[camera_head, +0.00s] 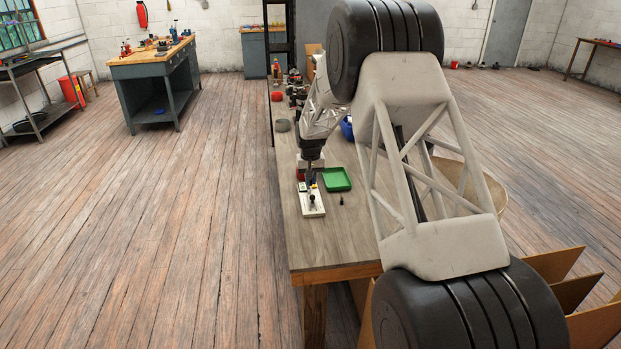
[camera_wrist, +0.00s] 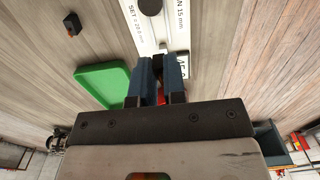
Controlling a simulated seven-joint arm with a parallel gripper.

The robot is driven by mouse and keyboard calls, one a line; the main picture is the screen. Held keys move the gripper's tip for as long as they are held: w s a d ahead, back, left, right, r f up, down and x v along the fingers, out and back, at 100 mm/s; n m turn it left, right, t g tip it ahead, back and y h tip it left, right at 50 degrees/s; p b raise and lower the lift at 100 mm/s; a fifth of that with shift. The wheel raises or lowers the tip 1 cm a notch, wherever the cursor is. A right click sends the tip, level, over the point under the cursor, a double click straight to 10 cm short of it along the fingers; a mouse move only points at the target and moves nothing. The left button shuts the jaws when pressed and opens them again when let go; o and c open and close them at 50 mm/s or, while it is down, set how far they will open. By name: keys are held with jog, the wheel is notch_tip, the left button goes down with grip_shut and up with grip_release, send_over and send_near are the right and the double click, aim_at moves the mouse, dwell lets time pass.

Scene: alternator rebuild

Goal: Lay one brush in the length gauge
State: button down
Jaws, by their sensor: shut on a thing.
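The length gauge (camera_head: 312,211) is a white plate with a dark knob, lying on the bench. In the wrist view the printed gauge (camera_wrist: 180,30) runs up from behind my fingers. My gripper (camera_wrist: 160,62) has its blue fingers close together over the gauge. It is shut on a small dark thing, likely a brush, mostly hidden between the fingers. In the head view my gripper (camera_head: 311,183) is just over the gauge's far part; contact with it cannot be told. Another small dark brush (camera_wrist: 72,25) lies loose on the bench, also seen in the head view (camera_head: 342,200).
A green tray (camera_head: 337,179) lies just right of the gauge, and in the wrist view it is left of my fingers (camera_wrist: 103,83). A red item (camera_head: 277,97) and a dark round part (camera_head: 282,125) stand further back. The bench's near end (camera_head: 335,240) is clear.

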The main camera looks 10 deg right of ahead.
aim_at(310, 192)
jog(key=shift+f, duration=2)
jog(key=shift+f, duration=1.05)
dwell(1.3)
jog(key=c, duration=1.1)
grip_release()
jog(key=shift+r, duration=4)
